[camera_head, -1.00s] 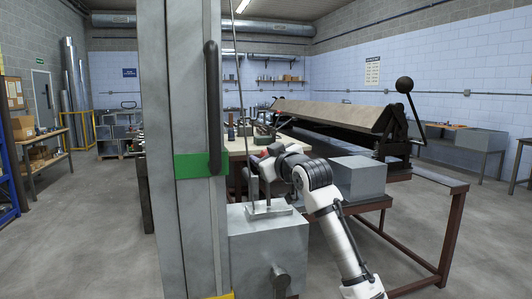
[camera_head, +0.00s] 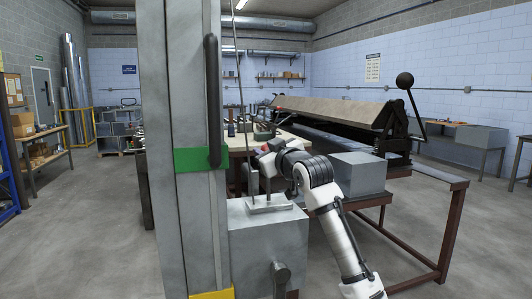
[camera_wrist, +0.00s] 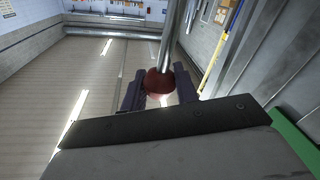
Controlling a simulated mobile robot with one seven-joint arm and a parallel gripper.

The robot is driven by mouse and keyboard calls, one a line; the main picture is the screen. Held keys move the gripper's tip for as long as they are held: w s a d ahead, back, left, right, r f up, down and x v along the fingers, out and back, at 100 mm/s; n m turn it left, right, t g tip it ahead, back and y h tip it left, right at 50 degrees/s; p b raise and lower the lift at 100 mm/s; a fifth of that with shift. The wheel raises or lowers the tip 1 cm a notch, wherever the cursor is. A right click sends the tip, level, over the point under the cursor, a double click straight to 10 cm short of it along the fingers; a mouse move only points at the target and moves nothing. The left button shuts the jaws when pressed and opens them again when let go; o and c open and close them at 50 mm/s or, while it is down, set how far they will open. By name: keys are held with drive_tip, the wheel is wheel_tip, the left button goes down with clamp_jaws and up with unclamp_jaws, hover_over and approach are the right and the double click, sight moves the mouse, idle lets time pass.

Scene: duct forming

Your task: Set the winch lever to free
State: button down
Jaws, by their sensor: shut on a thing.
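The winch is a grey metal box (camera_head: 268,240) at the foot of a tall grey column, with a bracket plate (camera_head: 270,204) on top. In the wrist view the lever's metal rod (camera_wrist: 172,35) ends in a round dark red knob (camera_wrist: 159,83). My gripper (camera_head: 262,152) reaches in from the right above the winch box. Its two dark fingers, seen in the wrist view (camera_wrist: 159,92), are shut on the red knob, one on each side. In the head view the knob is small and mostly hidden by my gripper.
The grey column (camera_head: 182,120) with a long black handle (camera_head: 213,100) stands just left of my gripper. A grey block (camera_head: 358,173) and a brown steel frame (camera_head: 450,235) are to the right. A large bending machine (camera_head: 340,113) stands behind.

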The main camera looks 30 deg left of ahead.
drive_tip(key=s+d+f+n+t+y+b, duration=0.1)
drive_tip(key=s+d+y+b, duration=0.4)
drive_tip(key=b, duration=0.6)
drive_tip(key=shift+s+d+f+n+t+y, duration=0.3)
drive_tip(key=shift+s+d+f+t, duration=0.25)
drive_tip(key=shift+d+t, duration=0.3)
drive_tip(key=c, duration=1.1)
unclamp_jaws()
drive_tip(key=shift+r, duration=0.1)
drive_tip(key=shift+d, duration=0.1)
drive_tip(key=b+v, duration=0.3)
drive_tip(key=v, duration=1)
drive_tip(key=shift+s+d+f+b, duration=0.1)
drive_tip(key=shift+d+f+b, duration=0.1)
drive_tip(key=shift+f+b, duration=0.2)
